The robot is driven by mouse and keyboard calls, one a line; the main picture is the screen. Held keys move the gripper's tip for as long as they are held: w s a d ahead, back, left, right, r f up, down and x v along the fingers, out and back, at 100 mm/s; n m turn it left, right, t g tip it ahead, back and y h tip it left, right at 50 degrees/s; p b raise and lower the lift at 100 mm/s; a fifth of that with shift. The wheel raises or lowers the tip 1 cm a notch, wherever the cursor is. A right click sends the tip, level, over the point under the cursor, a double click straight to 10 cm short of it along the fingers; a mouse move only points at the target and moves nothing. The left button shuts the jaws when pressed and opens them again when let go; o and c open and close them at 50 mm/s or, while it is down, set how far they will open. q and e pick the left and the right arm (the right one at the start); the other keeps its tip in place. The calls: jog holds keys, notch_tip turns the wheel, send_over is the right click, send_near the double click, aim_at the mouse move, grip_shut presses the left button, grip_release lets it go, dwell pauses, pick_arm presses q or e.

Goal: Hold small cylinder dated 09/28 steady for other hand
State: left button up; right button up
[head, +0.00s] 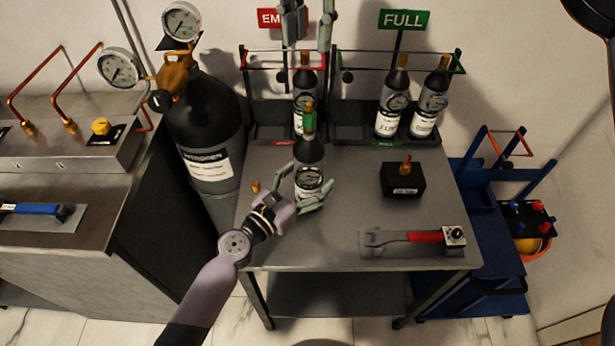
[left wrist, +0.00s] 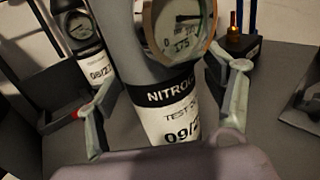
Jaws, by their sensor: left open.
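A small dark cylinder (head: 310,152) with a gauge, a green piece at its top and a white label stands upright on the grey table. In the left wrist view the same cylinder (left wrist: 165,85) reads NITROGEN and a date starting 09/; its last part is cut off at the edge. My left gripper (head: 300,195) is open around its lower part, one finger on each side; the fingers also show in the left wrist view (left wrist: 160,95). My right gripper (head: 307,40) hangs at the top of the head view, fingers apart, with nothing visible between them.
Behind are an empty-side rack (head: 262,112) with one cylinder (head: 304,95) and a FULL rack (head: 350,120) with two cylinders. A black box (head: 403,180) and a red-handled tool (head: 425,237) lie to the right. A large black cylinder (head: 205,125) stands left.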

pick_arm(q)
jog(key=shift+c, duration=0.5)
grip_shut()
dwell(0.4)
jog(key=c, duration=0.5)
grip_release()
jog(key=c, duration=0.9)
